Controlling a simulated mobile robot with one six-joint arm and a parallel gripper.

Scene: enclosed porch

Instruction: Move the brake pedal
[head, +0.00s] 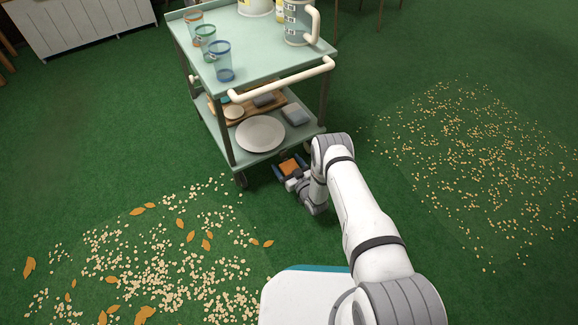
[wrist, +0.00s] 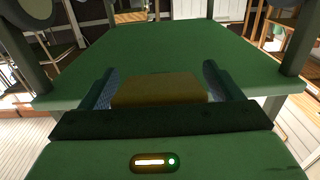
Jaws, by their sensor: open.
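The brake pedal (head: 290,166) appears as a small orange block low beside the cart's near lower edge in the head view. An orange-brown block, which looks like the same pedal (wrist: 160,88), shows in the wrist view between the two fingers. My gripper (head: 289,168) is low by the cart's underside, with dark fingers on either side of the pedal. In the wrist view my gripper (wrist: 158,86) is open, one finger left and one right of the block. Whether the fingers touch it I cannot tell. The pedal's mounting is hidden.
The pale green cart (head: 262,62) carries cups (head: 222,62) and a large jug (head: 297,22) on top. A white plate (head: 260,134) lies on its lower shelf. Pale bits and orange leaves (head: 150,270) litter the green floor at left; more bits (head: 480,170) lie right.

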